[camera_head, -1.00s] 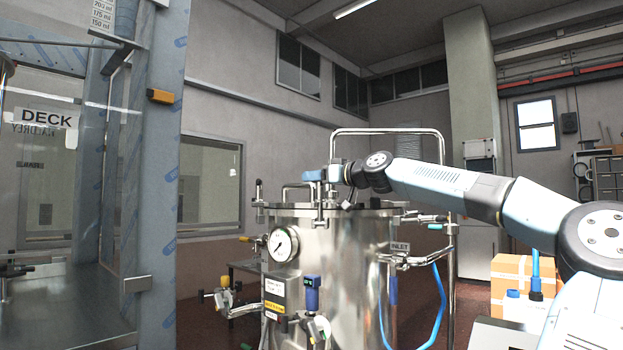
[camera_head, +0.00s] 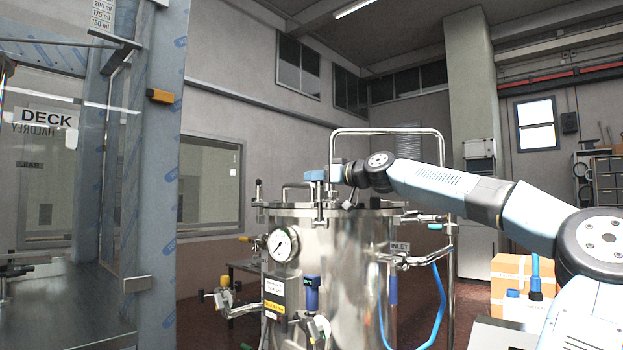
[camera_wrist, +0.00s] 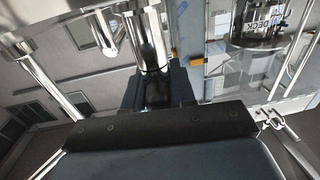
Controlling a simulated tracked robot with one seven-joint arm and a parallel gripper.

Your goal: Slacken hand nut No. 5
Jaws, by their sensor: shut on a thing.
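A steel pressure vessel (camera_head: 345,265) stands in the middle of the head view, its lid (camera_head: 340,209) held by upright clamp bolts. My gripper (camera_head: 318,176) is at the top of the bolt at the lid's front edge. In the wrist view my gripper (camera_wrist: 153,88) is shut on a shiny metal hand nut (camera_wrist: 150,45), with dark jaws on both sides of it. I cannot read a number on the nut. Its threads and the grip contact are partly hidden. Another clamp bolt (camera_head: 258,192) stands upright at the lid's left edge.
A pressure gauge (camera_head: 283,244) and valves sit on the vessel's front. A tall steel tube frame (camera_head: 388,131) rises behind the lid. A blue hose (camera_head: 440,300) hangs at right. A glazed cabinet (camera_head: 150,200) stands at left. Cardboard boxes (camera_head: 508,272) are at right.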

